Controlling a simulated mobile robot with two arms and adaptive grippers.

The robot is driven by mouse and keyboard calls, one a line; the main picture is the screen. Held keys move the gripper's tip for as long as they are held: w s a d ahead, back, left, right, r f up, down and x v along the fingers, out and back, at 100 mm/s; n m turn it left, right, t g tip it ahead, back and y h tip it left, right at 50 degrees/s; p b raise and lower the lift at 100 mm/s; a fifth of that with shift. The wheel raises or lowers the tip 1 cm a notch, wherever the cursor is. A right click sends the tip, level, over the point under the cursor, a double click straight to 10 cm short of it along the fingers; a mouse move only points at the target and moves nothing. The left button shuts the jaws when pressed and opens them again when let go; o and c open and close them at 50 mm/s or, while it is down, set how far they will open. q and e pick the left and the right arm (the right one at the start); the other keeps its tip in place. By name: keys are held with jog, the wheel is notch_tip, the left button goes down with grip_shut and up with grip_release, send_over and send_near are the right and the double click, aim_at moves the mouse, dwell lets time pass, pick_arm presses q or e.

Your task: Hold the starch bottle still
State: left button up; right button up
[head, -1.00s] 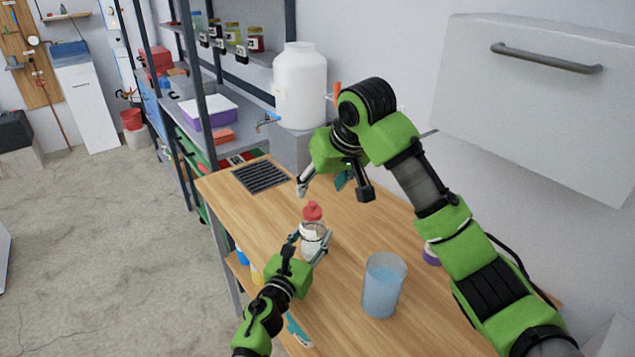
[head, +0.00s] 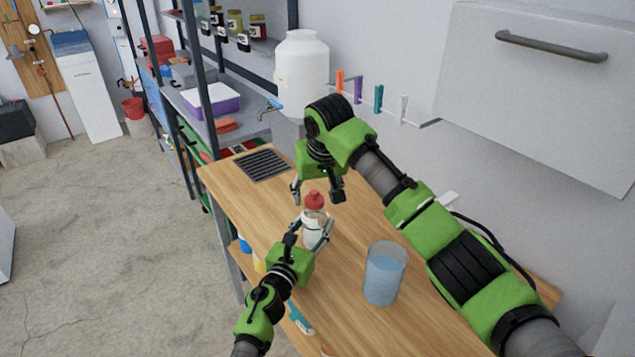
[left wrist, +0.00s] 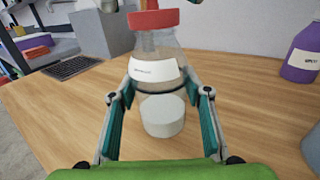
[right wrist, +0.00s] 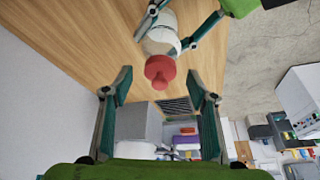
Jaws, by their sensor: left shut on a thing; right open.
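The starch bottle (head: 314,226) stands upright on the wooden bench, clear with a white label, white contents and a red cap. My left gripper (head: 310,237) is shut on its sides, low on the body; in the left wrist view the bottle (left wrist: 155,70) rises between the two fingers (left wrist: 160,100). My right gripper (head: 317,192) is open and empty just above and behind the red cap (head: 314,200). In the right wrist view the cap (right wrist: 160,71) lies ahead of the open fingers (right wrist: 160,100), apart from them.
A glass of blue liquid (head: 384,274) stands to the right of the bottle. A purple bottle (left wrist: 303,52) stands at the right in the left wrist view. A white tank with a tap (head: 302,75) and a drain grate (head: 263,165) are at the back.

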aim_at(316, 194)
jog(key=shift+w+a+f, duration=0.1)
jog(key=shift+w+f, duration=0.15)
jog(key=shift+f, duration=0.35)
jog(key=c, duration=1.1)
jog(key=shift+c, duration=0.2)
jog(key=shift+r, duration=3.05)
pick_arm(q)
jog(key=o, duration=1.2)
